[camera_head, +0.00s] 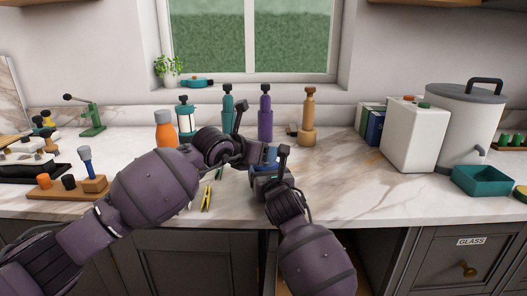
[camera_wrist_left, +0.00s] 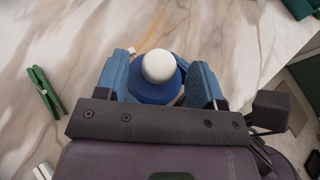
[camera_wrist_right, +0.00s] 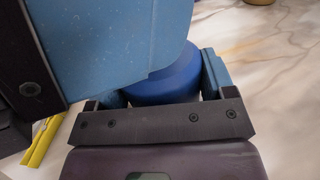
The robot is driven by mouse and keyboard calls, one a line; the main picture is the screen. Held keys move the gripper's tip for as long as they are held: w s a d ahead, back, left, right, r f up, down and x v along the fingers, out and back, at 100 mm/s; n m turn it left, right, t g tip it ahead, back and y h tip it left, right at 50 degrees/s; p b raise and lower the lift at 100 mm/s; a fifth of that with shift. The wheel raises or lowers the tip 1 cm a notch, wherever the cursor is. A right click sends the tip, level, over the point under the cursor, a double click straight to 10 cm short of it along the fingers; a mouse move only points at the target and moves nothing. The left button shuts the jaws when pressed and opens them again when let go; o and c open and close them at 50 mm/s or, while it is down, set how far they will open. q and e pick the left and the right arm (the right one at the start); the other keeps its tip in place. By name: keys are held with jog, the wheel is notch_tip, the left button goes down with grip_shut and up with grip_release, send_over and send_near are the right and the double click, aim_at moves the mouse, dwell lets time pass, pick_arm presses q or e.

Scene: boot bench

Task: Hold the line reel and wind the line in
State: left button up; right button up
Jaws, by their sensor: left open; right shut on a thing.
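The line reel is a round blue body (camera_wrist_left: 148,92) with a white ball knob (camera_wrist_left: 158,66) on top, seen from above in the left wrist view. My left gripper (camera_wrist_left: 162,68) is open, its blue fingers on either side of the reel and knob. In the right wrist view the blue reel (camera_wrist_right: 165,85) sits between the fingers of my right gripper (camera_wrist_right: 160,90), which is shut on it. My left gripper's blue finger covers much of that view. In the head view both grippers meet over the counter, mostly hiding the reel. The line itself cannot be made out.
A yellow clothespin-like item (camera_head: 206,198) lies on the counter near the front edge; a green one (camera_wrist_left: 42,92) lies left of the reel. An orange bottle (camera_head: 166,130) and purple bottle (camera_head: 265,112) stand behind. A teal tray (camera_head: 482,181) is at right. Marble right of my grippers is clear.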

pick_arm(q)
jog(key=shift+w+d+f, duration=0.3)
jog(key=shift+w+d, duration=0.1)
jog(key=shift+w, duration=0.1)
jog(key=c, duration=0.9)
jog(key=shift+c, duration=0.2)
jog(key=shift+m+g+h, duration=0.5)
jog(key=shift+m+g, duration=0.1)
jog(key=shift+w+a+f+m+g+h, duration=0.1)
jog(key=shift+a+m+g+h, duration=0.05)
jog(key=shift+m+g+h, duration=0.95)
jog(key=shift+w+m+g+h, duration=0.15)
jog(key=shift+m+g+h, duration=0.55)
jog(key=shift+m+g, duration=1.5)
jog(key=shift+g, duration=0.1)
